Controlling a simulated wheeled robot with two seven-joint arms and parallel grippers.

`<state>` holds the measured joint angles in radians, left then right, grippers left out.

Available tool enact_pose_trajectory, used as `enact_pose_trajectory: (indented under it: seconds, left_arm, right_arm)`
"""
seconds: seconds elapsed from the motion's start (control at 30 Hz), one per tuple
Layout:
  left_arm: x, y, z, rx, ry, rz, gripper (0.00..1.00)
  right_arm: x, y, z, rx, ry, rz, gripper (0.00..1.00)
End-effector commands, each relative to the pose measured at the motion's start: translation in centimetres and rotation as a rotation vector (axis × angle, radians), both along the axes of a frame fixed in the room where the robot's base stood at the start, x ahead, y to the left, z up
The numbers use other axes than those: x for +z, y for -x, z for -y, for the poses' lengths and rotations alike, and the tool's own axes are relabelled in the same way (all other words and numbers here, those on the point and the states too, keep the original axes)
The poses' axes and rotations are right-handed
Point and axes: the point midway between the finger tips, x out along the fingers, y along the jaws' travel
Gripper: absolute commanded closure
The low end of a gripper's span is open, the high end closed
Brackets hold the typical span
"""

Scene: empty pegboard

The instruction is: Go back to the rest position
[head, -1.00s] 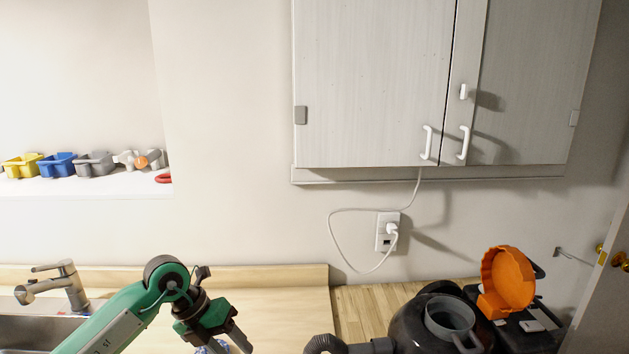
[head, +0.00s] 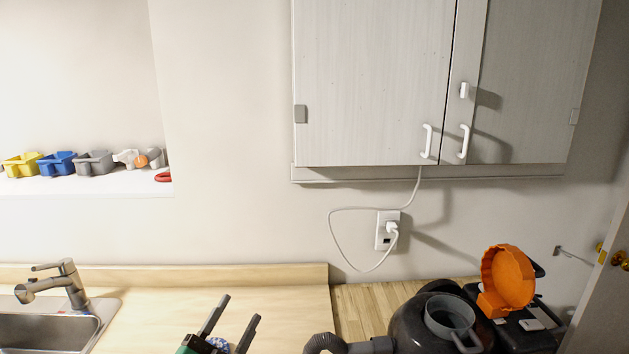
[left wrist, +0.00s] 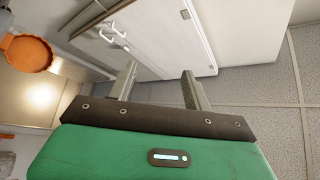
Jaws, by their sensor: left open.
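My left gripper (head: 232,322) is at the bottom of the head view, with its two dark fingers spread and pointing up. It is open and I see nothing between the fingers. It shows over the light wooden countertop (head: 170,305). My right gripper is not in view.
A sink (head: 55,328) with a faucet (head: 60,285) is at left. A black vacuum (head: 410,330) and an orange round object (head: 508,280) stand at right. The white cabinet (head: 375,80) hangs above an outlet (head: 387,230). Several coloured bins sit on a shelf (head: 90,186).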

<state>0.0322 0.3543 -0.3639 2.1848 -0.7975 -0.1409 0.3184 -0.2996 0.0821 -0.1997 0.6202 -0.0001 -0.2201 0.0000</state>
Motion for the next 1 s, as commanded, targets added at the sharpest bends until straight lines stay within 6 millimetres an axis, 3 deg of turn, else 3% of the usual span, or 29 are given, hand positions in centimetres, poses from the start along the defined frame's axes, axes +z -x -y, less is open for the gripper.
enact_pose_trajectory:
  seconds: [0.17, 0.27, 0.37, 0.5, 0.6, 0.8, 0.97, 1.0]
  left_arm:
    - [-6.6, 1.2, -5.2, 0.228, 0.18, -0.34, 0.5]
    - [-11.1, 3.1, -7.4, 0.339, 0.25, -0.554, 0.5]
    - [-15.8, 6.2, -9.0, 0.431, 0.302, -0.783, 0.5]
    - [-21.4, 11.7, -10.0, 0.52, 0.338, -1.098, 0.5]
    - [-24.1, 15.5, -10.1, 0.555, 0.344, -1.279, 0.5]
    - [-27.2, 22.1, -9.7, 0.579, 0.336, -1.565, 0.5]
    - [-28.4, 27.0, -9.1, 0.575, 0.317, -1.759, 0.5]
    - [-29.6, 27.0, -9.0, 0.575, 0.312, -1.775, 0.5]
  right_arm:
    - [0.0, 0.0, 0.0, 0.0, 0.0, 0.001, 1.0]
    - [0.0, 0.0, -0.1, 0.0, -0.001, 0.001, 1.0]
    - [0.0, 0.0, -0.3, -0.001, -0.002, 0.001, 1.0]
    - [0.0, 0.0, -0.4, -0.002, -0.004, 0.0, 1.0]
    - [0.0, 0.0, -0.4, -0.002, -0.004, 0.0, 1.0]
    - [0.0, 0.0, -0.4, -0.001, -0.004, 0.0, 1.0]
    - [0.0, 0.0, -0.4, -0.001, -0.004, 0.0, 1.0]
    - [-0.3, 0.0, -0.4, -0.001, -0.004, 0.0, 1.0]
